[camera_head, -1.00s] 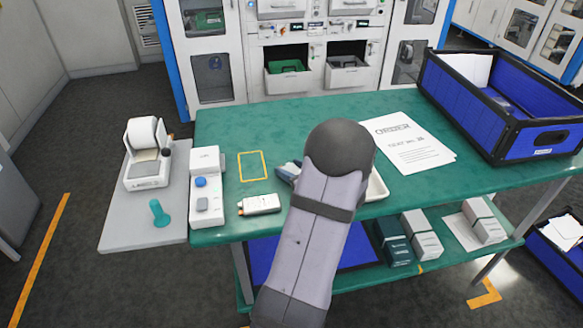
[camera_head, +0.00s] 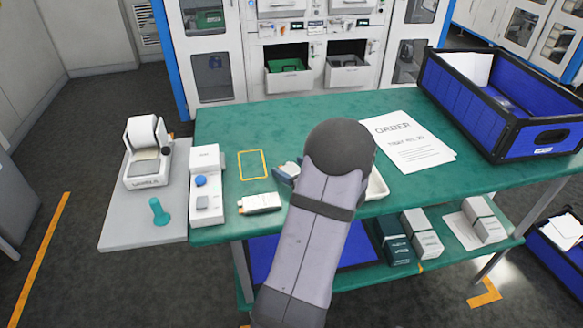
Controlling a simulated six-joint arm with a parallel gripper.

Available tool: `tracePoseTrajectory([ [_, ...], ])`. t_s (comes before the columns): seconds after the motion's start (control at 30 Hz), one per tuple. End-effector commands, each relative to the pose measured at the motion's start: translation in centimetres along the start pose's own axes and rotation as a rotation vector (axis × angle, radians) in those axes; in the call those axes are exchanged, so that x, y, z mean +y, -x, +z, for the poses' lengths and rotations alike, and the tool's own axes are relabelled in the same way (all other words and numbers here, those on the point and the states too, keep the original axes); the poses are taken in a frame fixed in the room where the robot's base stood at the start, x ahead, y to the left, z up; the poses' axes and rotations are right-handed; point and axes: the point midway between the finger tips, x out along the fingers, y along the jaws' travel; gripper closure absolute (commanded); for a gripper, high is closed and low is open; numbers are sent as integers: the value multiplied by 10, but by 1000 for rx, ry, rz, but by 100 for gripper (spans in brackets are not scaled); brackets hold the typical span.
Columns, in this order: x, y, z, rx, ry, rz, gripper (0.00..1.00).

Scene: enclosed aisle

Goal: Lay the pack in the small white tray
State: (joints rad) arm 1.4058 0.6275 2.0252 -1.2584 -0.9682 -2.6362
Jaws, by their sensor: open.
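A small white pack (camera_head: 259,203) with an orange end lies flat on the green table near its front edge. The small white tray (camera_head: 378,186) is mostly hidden behind my arm; only its right part shows. My gripper (camera_head: 285,173) shows just left of the arm's dark joint, low over the table, with most of it hidden by the arm. It is open, up and to the right of the pack and apart from it. I see nothing held in it.
A white device (camera_head: 206,187) with a blue button stands left of the pack. A yellow outlined square (camera_head: 253,165) marks the table behind the pack. Order papers (camera_head: 408,142) and a blue crate (camera_head: 500,107) occupy the right side. The table's back middle is clear.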

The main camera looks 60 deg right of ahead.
Motion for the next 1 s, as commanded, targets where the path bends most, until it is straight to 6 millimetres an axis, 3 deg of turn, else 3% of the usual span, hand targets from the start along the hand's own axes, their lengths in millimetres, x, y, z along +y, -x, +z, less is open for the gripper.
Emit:
tracePoseTrajectory([
  [0.17, -2, 15, 1, -3, 1, -4, 39],
  [0.7, -1, 105, 1, -2, 0, -4, 39],
  [0.97, 0, 120, 2, -1, 0, -1, 39],
  [1.0, 0, 121, 2, -1, 0, -1, 35],
])
